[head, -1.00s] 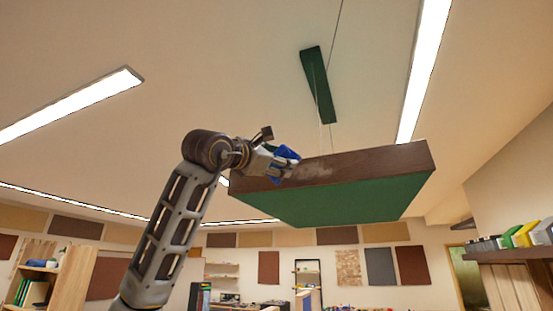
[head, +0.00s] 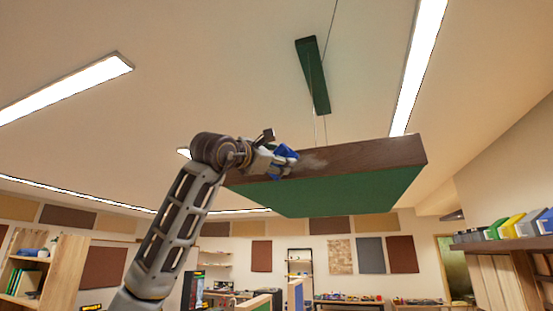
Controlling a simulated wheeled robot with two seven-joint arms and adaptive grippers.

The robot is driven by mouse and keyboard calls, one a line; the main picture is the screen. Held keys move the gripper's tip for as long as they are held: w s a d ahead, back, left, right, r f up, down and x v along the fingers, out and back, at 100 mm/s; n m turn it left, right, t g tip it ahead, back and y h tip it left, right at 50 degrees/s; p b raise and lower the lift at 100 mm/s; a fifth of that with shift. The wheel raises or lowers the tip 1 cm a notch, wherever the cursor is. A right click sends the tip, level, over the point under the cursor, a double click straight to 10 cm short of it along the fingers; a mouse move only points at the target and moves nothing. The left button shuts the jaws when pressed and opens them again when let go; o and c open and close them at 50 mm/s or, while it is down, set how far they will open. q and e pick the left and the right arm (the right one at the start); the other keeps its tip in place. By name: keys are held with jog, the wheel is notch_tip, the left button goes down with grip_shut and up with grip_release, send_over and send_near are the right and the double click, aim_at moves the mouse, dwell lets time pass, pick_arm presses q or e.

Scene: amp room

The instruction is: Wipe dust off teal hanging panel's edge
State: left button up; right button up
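The teal hanging panel (head: 345,192) hangs by thin wires from the ceiling, with a green underside and a dark brown edge (head: 375,157) facing me. A pale dusty patch (head: 312,161) lies on that edge, just right of my gripper. My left gripper (head: 281,160) is raised at the left part of the edge and shut on a blue cloth (head: 286,153). The cloth appears to touch the edge, though exact contact is hard to tell. The fingertips are partly hidden by the cloth. My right gripper is not in view.
A green ceiling mount (head: 313,75) holds the wires above the panel. A wooden shelf (head: 500,243) with boxes stands at the right, and a bookcase (head: 50,265) at the lower left. The air right of and below the panel is clear.

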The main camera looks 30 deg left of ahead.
aim_at(321, 157)
pick_arm(q)
jog(key=shift+w+a, duration=0.25)
jog(key=shift+w, duration=0.65)
dwell(1.1)
jog(key=shift+d, duration=0.1)
jog(key=shift+w+d, duration=0.15)
jog(key=shift+d, duration=0.65)
jog(key=shift+w+d, duration=0.1)
jog(key=shift+d, duration=0.7)
jog(key=shift+d, duration=0.1)
jog(key=shift+w+d, duration=0.3)
jog(key=shift+d, duration=0.5)
jog(key=shift+w+d, duration=0.25)
jog(key=shift+d, duration=0.5)
jog(key=shift+d, duration=0.15)
jog(key=shift+w+d, duration=0.25)
jog(key=shift+d, duration=0.5)
jog(key=shift+w+d, duration=0.2)
jog(key=shift+d, duration=0.5)
jog(key=shift+d, duration=0.1)
jog(key=shift+w+d, duration=0.2)
jog(key=shift+d, duration=0.6)
jog(key=shift+w+d, duration=0.15)
jog(key=shift+d, duration=0.65)
